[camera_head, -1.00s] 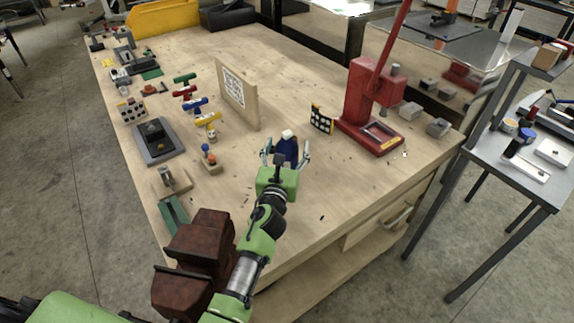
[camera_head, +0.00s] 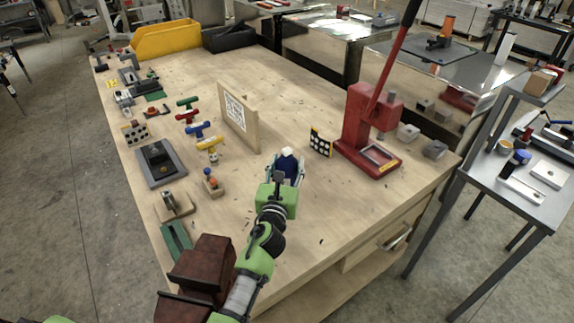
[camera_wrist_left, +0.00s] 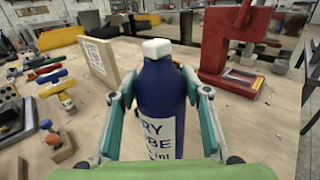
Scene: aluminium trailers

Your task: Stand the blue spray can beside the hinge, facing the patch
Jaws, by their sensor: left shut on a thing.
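The blue spray can (camera_head: 287,166) with a white cap stands upright between the fingers of my left gripper (camera_head: 286,172), which is shut on it. In the left wrist view the can (camera_wrist_left: 161,100) fills the middle, its white lettered label partly showing low down. Its base is hidden by the gripper, so I cannot tell if it touches the table. A wooden board with a white printed patch (camera_head: 235,112) stands behind and left of the can. A metal bracket on a wooden block (camera_head: 174,205), possibly the hinge, lies at the left edge. My right gripper is not in view.
A red press (camera_head: 368,125) and a black dotted card (camera_head: 320,143) stand right of the can. Coloured T-handles (camera_head: 198,130), a peg block (camera_head: 212,183) and a dark square device (camera_head: 158,161) lie left. The wooden table (camera_head: 300,220) is clear in front and right.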

